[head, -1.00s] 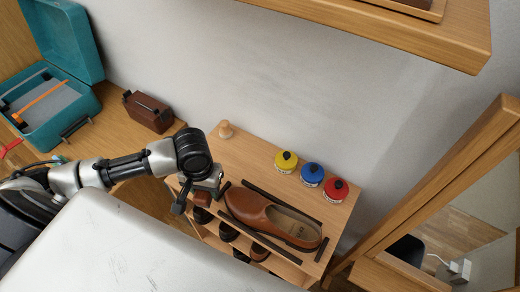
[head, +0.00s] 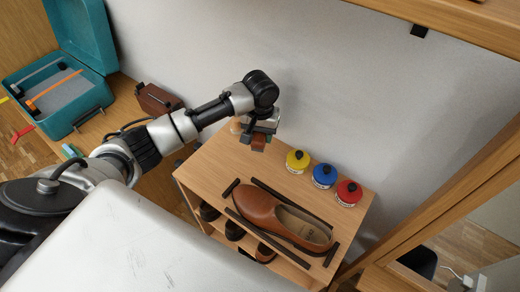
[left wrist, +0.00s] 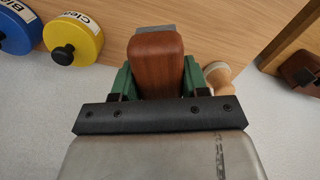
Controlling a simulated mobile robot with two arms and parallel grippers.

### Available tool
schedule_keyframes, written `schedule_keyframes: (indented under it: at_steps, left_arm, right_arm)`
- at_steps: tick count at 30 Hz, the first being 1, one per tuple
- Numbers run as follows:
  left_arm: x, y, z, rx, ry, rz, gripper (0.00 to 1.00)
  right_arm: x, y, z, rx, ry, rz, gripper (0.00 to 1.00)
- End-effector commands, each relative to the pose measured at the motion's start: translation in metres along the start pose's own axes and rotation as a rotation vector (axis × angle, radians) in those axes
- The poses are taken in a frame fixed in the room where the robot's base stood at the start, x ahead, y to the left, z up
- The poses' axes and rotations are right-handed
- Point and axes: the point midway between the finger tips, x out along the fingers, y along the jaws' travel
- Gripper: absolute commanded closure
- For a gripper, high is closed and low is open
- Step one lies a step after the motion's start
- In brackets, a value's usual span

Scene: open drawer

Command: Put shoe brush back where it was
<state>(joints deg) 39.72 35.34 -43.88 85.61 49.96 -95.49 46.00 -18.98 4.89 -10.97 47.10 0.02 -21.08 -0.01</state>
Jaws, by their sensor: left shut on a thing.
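The shoe brush (left wrist: 155,62), a brown wooden block with a grey end, is between the green-padded fingers of my left gripper (left wrist: 156,80) in the left wrist view. In the head view my left gripper (head: 260,136) is shut on it and holds it above the back left part of the shoe rack top (head: 215,165). The brush's brown end (head: 259,141) shows below the fingers. A brown leather shoe (head: 285,220) lies on the rack top between dark strips. My right gripper is not in view.
Yellow (head: 298,161), blue (head: 324,175) and red (head: 349,192) tins line the rack's back. A brown box (head: 158,98) and open teal case (head: 90,110) are left. A framed mirror (head: 480,215) is right.

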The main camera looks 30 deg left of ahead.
Motion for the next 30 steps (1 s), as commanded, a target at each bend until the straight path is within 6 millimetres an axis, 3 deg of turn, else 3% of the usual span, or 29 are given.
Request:
schedule_keyframes:
  at_steps: [1, 8, 13, 18, 28, 29, 30]
  left_arm:
    - [0.015, -0.002, 0.004, 0.000, -0.010, -0.007, 0.74]
    - [0.034, -0.002, 0.004, 0.000, -0.008, -0.005, 0.74]
    - [0.061, -0.003, 0.004, 0.000, -0.007, -0.006, 0.74]
    - [0.067, -0.001, 0.001, 0.001, -0.005, -0.005, 0.74]
    - [0.069, -0.001, 0.001, 0.001, -0.006, -0.005, 0.74]
    - [0.069, -0.001, 0.001, 0.001, -0.005, -0.005, 0.51]
    - [0.069, -0.001, 0.001, 0.001, -0.005, -0.005, 0.45]
  right_arm:
    - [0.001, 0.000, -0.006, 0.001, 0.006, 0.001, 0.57]
    - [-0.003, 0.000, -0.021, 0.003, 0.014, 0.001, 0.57]
    - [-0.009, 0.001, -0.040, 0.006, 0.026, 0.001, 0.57]
    - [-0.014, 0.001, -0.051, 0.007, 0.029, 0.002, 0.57]
    - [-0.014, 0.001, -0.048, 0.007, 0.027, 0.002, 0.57]
    - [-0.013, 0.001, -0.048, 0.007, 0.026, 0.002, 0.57]
    - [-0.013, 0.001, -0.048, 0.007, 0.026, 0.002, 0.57]
